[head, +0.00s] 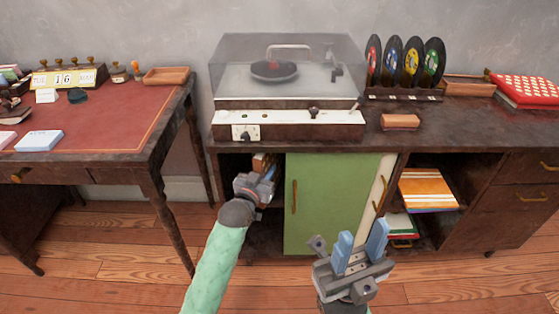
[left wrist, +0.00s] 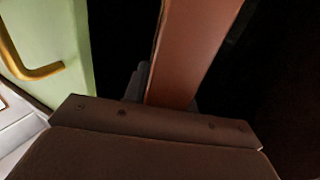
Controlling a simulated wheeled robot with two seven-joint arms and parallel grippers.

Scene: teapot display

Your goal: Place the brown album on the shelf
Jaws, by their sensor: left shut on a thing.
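The brown album (left wrist: 195,50) is held on edge in my left gripper (head: 265,182), at the dark opening on the left of the cabinet. Only a small brown end of the album (head: 261,161) shows in the head view. In the left wrist view it stands upright, slightly tilted, between my fingers, with dark space around it. The shelf inside this opening is too dark to make out. My right gripper (head: 361,250) is open and empty in front of the cabinet's green door.
The green sliding door (head: 325,200) stands right of my left gripper. Orange and other albums (head: 428,188) lie in the open right compartment. A record player (head: 288,80) and a record rack (head: 403,94) are on top. A red-topped desk (head: 110,120) stands left.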

